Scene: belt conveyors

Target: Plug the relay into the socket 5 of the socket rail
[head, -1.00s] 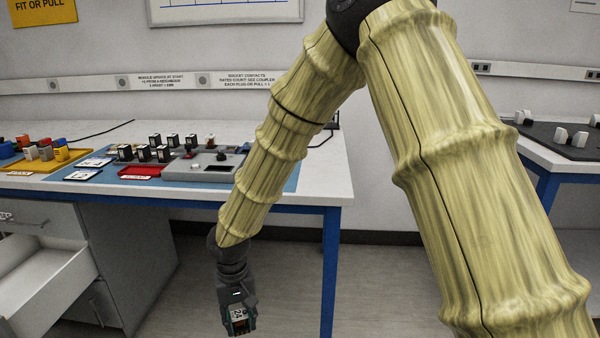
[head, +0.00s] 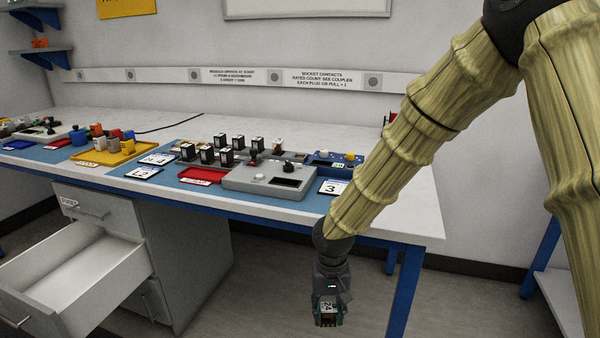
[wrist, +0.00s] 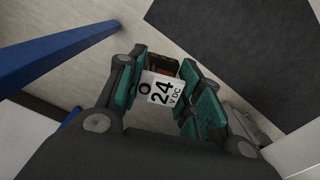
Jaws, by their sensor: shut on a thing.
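My gripper (head: 327,312) hangs low in front of the workbench, below the level of its top. It is shut on the relay (head: 326,308). Several black relay-like blocks with pale tops (head: 223,155) stand in two rows on a grey strip at the back of the bench, apart from my gripper. I cannot read any socket numbers there.
A grey box with a knob (head: 262,176), a red tray (head: 205,176), a card marked 3 (head: 332,187) and a yellow tray (head: 90,156) with coloured parts lie on the blue mat. An open drawer (head: 75,250) juts out at left. Floor beside my gripper is clear.

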